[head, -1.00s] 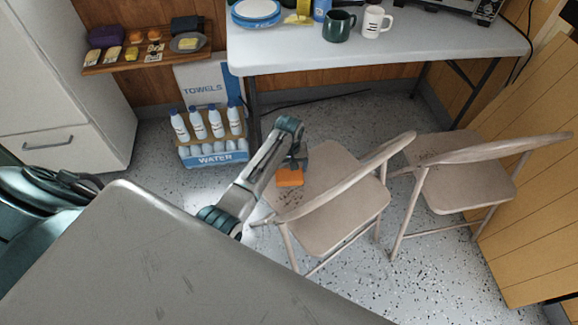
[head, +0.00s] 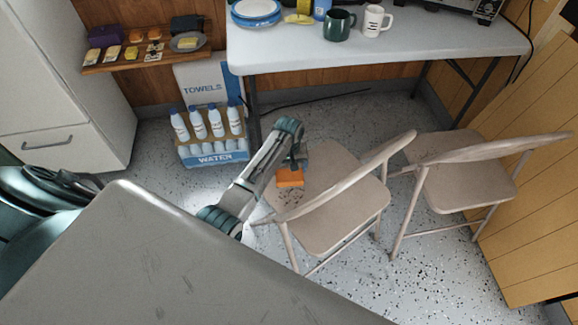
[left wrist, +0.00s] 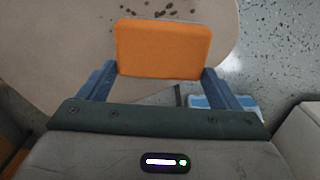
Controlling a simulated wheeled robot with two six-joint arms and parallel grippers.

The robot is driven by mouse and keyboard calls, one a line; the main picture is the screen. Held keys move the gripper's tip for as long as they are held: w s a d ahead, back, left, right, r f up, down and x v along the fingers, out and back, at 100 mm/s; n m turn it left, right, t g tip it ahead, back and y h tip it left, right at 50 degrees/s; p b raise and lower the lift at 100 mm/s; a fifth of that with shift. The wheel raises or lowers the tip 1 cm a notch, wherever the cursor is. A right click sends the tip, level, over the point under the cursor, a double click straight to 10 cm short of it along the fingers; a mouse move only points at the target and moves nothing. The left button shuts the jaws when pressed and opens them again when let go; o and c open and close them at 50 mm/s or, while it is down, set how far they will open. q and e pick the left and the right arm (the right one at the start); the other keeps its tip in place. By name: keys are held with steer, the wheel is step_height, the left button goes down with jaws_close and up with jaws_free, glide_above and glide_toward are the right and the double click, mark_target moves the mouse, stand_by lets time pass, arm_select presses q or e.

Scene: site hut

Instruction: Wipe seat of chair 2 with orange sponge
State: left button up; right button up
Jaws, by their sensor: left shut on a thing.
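The orange sponge (head: 290,177) is over the left part of the nearer folding chair's seat (head: 335,215). My left gripper (head: 297,163) is shut on the sponge. The left wrist view shows the sponge (left wrist: 163,49) between its two fingers. Dark specks (left wrist: 160,9) lie on the seat just beyond the sponge. In the head view specks also show below the sponge on the seat. I cannot tell whether the sponge touches the seat. My right gripper is not in view.
A white table (head: 380,50) with mugs and plates stands behind the chairs. A crate of water bottles (head: 213,155) is on the floor to the left. A wooden shelf (head: 140,60) holds food. A grey surface (head: 150,260) fills the lower left. Speckled floor is clear at lower right.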

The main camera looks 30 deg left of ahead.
arm_select(q)
steer(key=shift+f, duration=0.65)
